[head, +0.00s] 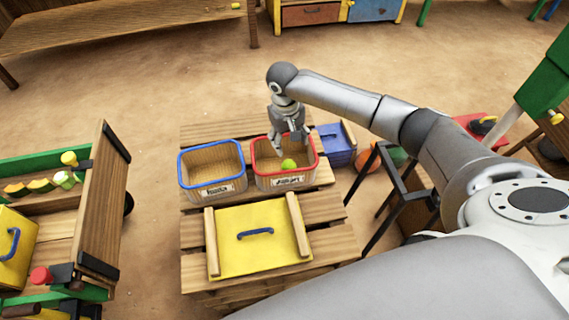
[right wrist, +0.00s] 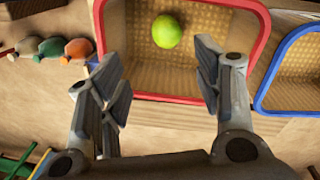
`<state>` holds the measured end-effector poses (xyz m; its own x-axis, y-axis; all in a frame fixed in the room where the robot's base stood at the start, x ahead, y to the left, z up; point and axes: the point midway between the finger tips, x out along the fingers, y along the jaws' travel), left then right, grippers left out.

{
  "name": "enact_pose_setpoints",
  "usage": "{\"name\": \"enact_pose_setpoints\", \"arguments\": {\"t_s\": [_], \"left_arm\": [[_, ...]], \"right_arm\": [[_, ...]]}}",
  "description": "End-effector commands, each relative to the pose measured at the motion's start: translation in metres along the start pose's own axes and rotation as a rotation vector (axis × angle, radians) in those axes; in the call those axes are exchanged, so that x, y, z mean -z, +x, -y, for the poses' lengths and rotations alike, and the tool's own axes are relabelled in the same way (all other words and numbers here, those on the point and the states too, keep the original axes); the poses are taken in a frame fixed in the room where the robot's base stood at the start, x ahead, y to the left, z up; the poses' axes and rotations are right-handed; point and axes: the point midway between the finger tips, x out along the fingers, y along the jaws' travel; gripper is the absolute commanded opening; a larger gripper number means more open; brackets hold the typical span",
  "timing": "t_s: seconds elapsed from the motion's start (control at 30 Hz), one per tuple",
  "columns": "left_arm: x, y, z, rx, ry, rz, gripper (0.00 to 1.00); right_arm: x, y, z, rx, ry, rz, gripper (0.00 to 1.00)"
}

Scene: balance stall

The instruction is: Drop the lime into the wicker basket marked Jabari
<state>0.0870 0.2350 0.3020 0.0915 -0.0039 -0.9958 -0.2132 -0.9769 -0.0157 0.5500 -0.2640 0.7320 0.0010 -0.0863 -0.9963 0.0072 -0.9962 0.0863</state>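The lime (head: 288,164) is a small yellow-green ball, seen inside the outline of the red-rimmed wicker basket (head: 256,164). In the right wrist view the lime (right wrist: 166,31) shows against the woven inside of the red-rimmed basket (right wrist: 262,25); I cannot tell if it touches the bottom. This basket's front label is too small to read surely. My right gripper (head: 292,136) is over this basket. In the right wrist view my right gripper (right wrist: 165,88) has its fingers wide apart, with nothing between them. My left gripper is not in view.
A blue-rimmed wicker basket (head: 212,143) stands left of the red one on the slatted table (head: 325,205). A yellow lid with a blue handle (head: 235,258) lies in front. A blue box (head: 336,157) is at the right. A wooden cart (head: 92,210) stands left.

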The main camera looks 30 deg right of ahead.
Motion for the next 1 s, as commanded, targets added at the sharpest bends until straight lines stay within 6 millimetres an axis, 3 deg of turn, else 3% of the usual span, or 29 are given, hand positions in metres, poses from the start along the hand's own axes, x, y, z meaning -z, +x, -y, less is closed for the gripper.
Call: {"name": "enact_pose_setpoints", "arguments": {"t_s": [0.3, 0.43, 0.8, 1.0], "left_arm": [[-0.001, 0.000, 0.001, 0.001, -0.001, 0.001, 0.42], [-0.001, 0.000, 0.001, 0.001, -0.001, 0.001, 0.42], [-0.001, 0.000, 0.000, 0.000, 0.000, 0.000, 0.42], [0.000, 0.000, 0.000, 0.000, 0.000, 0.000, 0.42]], "right_arm": [[0.000, -0.001, 0.000, 0.000, 0.000, 0.000, 0.65], [0.001, -0.011, 0.001, 0.002, -0.001, -0.003, 0.65], [0.001, -0.085, 0.001, 0.002, -0.001, -0.004, 0.65], [0.001, -0.113, 0.000, 0.001, 0.001, -0.002, 0.65]]}}
